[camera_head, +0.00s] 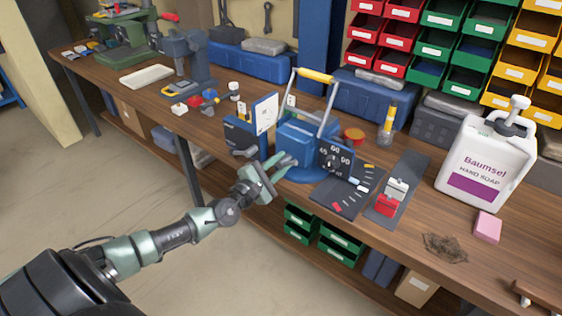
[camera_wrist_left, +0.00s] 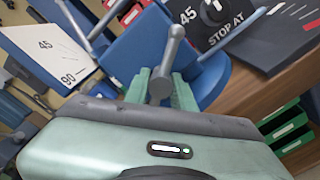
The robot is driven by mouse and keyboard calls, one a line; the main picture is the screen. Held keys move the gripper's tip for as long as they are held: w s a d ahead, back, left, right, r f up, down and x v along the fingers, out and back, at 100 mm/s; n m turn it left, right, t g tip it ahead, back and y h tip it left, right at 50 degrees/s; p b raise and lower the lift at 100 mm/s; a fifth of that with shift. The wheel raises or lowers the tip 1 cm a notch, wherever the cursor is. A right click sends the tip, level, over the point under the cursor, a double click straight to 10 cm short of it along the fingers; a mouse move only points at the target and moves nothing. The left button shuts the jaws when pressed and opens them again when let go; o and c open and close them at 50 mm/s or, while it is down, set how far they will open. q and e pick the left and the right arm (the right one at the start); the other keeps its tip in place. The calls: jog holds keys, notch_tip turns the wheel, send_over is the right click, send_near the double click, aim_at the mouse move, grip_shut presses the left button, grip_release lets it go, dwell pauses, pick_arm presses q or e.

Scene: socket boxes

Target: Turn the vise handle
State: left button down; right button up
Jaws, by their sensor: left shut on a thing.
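The blue vise (camera_head: 294,148) stands on the wooden bench near its front edge; its body also shows in the left wrist view (camera_wrist_left: 140,45). Its handle (camera_wrist_left: 169,60) is a grey bar with rounded ends. My left gripper (camera_head: 279,168) is at the front of the vise. In the left wrist view its green fingers (camera_wrist_left: 160,92) are shut around the handle, with one rounded end standing in front of them. A dark dial plate (camera_head: 336,160) marked with angles is beside the vise; in the left wrist view it reads "STOP AT" (camera_wrist_left: 222,38). My right gripper is in neither view.
A white card (camera_head: 265,114) with angle marks stands left of the vise. A dark marked board (camera_head: 350,193) and a grey strip with a red-and-white switch (camera_head: 389,203) lie right. A white soap jug (camera_head: 487,160) and pink block (camera_head: 487,228) are farther right. Coloured bins hang behind.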

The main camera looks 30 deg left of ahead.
pick_arm(q)
jog(key=shift+s+d+f+m, duration=0.15)
jog(key=shift+f+m, duration=0.15)
jog(key=shift+m, duration=0.5)
jog(key=shift+f+m+p, duration=0.1)
jog(key=shift+m+p, duration=0.35)
jog(key=shift+m, duration=0.15)
dwell(0.8)
jog(key=c, duration=1.4)
grip_release()
jog(key=shift+o, duration=1.1)
jog(key=shift+s, duration=0.1)
jog(key=shift+r, duration=0.35)
jog(key=s, duration=0.8)
jog(key=shift+a, duration=0.35)
